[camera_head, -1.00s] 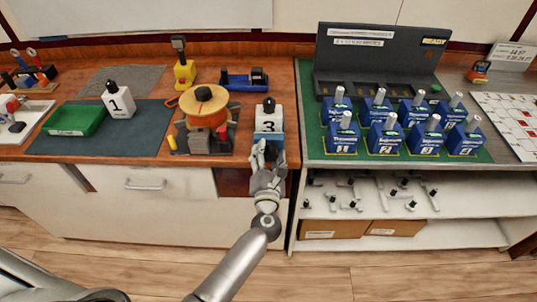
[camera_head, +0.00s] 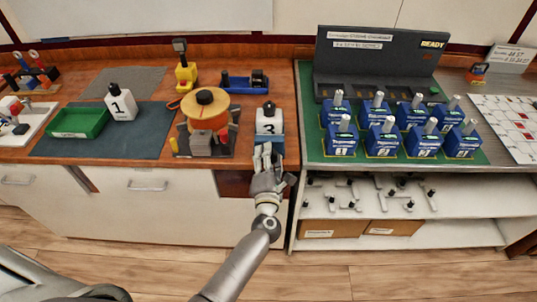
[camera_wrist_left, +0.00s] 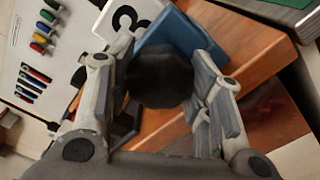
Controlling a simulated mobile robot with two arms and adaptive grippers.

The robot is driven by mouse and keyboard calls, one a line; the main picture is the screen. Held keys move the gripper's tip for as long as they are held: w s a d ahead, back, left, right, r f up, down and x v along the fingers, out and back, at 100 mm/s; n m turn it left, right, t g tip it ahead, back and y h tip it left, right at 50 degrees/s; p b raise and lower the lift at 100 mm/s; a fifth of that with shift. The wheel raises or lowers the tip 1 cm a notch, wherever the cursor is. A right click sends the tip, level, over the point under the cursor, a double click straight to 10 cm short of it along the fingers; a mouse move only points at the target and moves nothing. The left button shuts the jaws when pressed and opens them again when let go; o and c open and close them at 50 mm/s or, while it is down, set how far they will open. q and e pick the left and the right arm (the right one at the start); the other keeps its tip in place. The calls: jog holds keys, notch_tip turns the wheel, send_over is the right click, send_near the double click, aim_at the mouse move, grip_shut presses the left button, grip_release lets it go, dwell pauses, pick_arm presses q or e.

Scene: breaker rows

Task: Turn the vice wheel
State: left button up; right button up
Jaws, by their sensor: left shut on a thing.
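The blue vice (camera_head: 273,141) is at the front edge of the wooden bench, below the white block marked 3 (camera_head: 269,122). In the left wrist view the vice's blue body (camera_wrist_left: 183,34) is behind a dark, many-sided wheel (camera_wrist_left: 160,78). My left gripper (camera_head: 267,160) reaches up to the front of the vice. In the left wrist view its fingers (camera_wrist_left: 157,72) lie on both sides of the wheel, shut on it. In the head view the gripper hides the wheel. My right gripper is not in view.
A yellow-orange spool on a dark base (camera_head: 205,108) stands left of the vice. A green tray (camera_head: 78,122) and a white block marked 1 (camera_head: 120,103) are further left. Several blue boxes (camera_head: 341,142) stand on the green mat to the right. The floor in front is clear.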

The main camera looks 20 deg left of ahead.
pick_arm(q)
jog(key=shift+m+p, duration=0.6)
jog(key=shift+m, duration=1)
jog(key=o, duration=1)
jog(key=shift+s, duration=0.15)
jog(key=v, duration=0.7)
jog(key=shift+s+d, duration=0.15)
